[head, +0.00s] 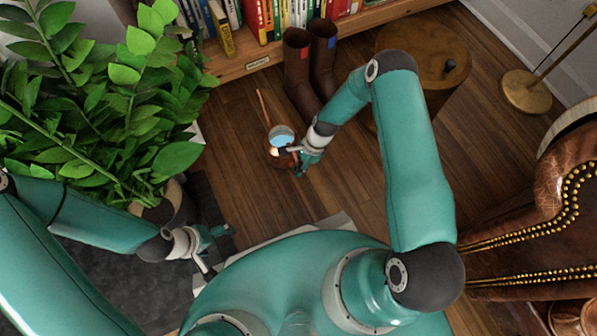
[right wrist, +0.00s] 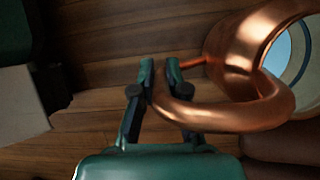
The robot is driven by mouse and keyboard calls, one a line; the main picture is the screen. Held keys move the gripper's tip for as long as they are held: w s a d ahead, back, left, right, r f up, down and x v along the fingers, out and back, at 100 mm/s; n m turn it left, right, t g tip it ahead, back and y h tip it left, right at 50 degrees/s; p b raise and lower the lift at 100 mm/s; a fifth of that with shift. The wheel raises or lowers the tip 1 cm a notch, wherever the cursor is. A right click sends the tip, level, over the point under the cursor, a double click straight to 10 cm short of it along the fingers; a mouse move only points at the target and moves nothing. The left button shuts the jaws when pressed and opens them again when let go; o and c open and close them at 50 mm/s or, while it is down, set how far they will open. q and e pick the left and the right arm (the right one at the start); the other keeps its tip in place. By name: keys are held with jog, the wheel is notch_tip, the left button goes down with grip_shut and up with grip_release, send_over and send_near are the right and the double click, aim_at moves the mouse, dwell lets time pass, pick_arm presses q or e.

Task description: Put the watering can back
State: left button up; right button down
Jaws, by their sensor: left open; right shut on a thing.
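The copper watering can (head: 283,158) is in the middle of the head view, with its long thin spout pointing up and to the left. Its open top shows a pale blue inside. My right gripper (head: 302,157) is shut on the can's handle. In the right wrist view the looped copper handle (right wrist: 225,115) passes between the fingers of my right gripper (right wrist: 160,85), and the can's round body (right wrist: 240,45) is at upper right. My left gripper (head: 215,248) is open and empty at lower left. Whether the can touches the floor is unclear.
A large leafy plant (head: 100,90) fills the left. A bookshelf (head: 270,60) with brown boots (head: 298,65) before it stands at the back. A round wooden stool (head: 425,55), a brass lamp base (head: 526,91) and a studded leather chair (head: 530,215) are to the right.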

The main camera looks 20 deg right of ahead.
jog(key=shift+w+f, duration=0.1)
jog(key=shift+f, duration=0.7)
jog(key=shift+f, duration=0.15)
jog(key=c, duration=1.2)
grip_release()
